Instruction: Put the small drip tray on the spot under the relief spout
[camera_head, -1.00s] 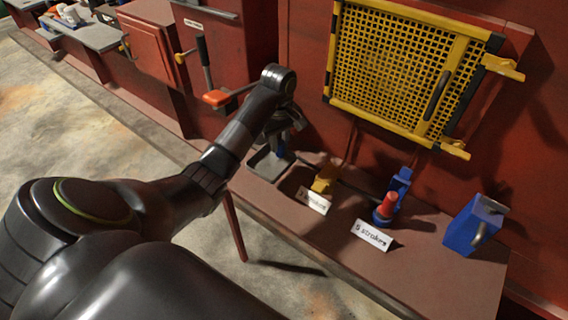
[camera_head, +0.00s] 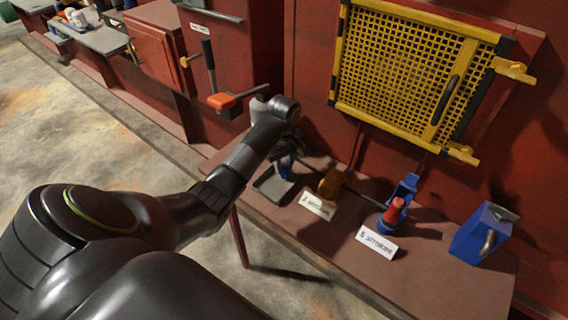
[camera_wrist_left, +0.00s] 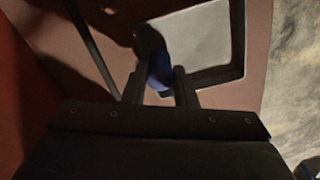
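The small drip tray (camera_head: 270,197) is a shallow dark-rimmed grey tray low over the left end of the red-brown bench ledge. In the left wrist view its rim (camera_wrist_left: 240,40) and pale inside show at upper right, with a blue upright grip (camera_wrist_left: 160,73) at its edge. My left gripper (camera_head: 286,157) is above the tray, its fingers closed on either side of the blue grip. I cannot tell whether the tray touches the ledge. The relief spout and its spot are not clearly made out; my arm covers part of that area. My right gripper is out of view.
Right of the tray stand a yellow fitting (camera_head: 330,183) with a sign (camera_head: 317,206), a red and blue pump (camera_head: 394,213) with a "5 strokes" sign (camera_head: 377,243), and a blue box (camera_head: 481,233). A yellow mesh guard (camera_head: 410,75) is on the wall.

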